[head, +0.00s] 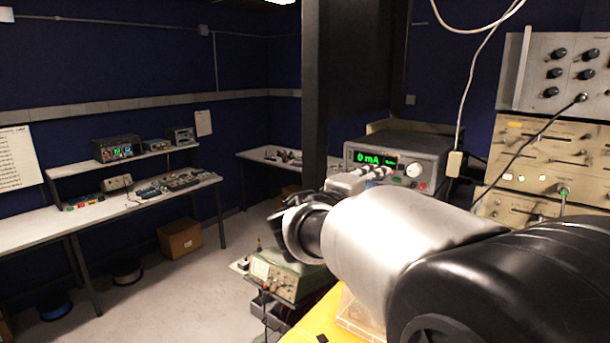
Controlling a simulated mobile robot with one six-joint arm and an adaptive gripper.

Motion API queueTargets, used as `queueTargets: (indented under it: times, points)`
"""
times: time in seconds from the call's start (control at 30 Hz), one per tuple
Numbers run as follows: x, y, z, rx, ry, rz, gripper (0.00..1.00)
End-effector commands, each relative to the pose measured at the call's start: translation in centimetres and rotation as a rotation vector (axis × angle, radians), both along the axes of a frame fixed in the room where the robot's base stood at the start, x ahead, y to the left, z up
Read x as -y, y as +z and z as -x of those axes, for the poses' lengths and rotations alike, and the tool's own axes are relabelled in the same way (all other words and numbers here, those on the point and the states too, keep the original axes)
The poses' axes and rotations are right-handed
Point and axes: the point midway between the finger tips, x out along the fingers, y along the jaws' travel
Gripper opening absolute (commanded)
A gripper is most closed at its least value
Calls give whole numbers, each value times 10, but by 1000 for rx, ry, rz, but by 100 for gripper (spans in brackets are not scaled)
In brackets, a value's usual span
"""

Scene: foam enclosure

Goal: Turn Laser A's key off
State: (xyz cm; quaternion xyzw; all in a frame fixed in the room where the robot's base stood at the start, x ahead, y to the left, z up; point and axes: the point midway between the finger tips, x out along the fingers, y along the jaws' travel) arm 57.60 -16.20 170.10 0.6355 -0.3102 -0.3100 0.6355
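A grey bench unit (408,152) with a lit green display reading "0 mA" stands right of centre, behind my arm. It has a pale round knob and a small dark control near its right edge. I cannot read any label marking it as Laser A, and I cannot make out a key. My gripper (298,226) is a dark shape at the far end of my silver and black arm, left of and lower than the unit. It appears apart from the unit. My arm hides the area below the unit. The fingers are too unclear to show whether they are open or shut.
A greenish oscilloscope-like instrument (285,275) stands below my gripper, near a yellow surface (318,318). A dark post (342,80) rises behind. Stacked rack instruments (550,135) with cables stand at right. A white bench (100,212) lines the left wall; open floor lies before it.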

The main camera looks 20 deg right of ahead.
Motion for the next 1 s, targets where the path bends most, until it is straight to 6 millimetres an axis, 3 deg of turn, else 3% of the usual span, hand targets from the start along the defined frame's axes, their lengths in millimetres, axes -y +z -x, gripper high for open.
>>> queueTargets:
  times: [0.3, 0.67, 1.0]
  points:
    - [2, 0, -2, 0, 0, 0, 25]
    - [2, 0, -2, 0, 0, 0, 1]
    - [2, 0, -1, 0, 0, 0, 0]
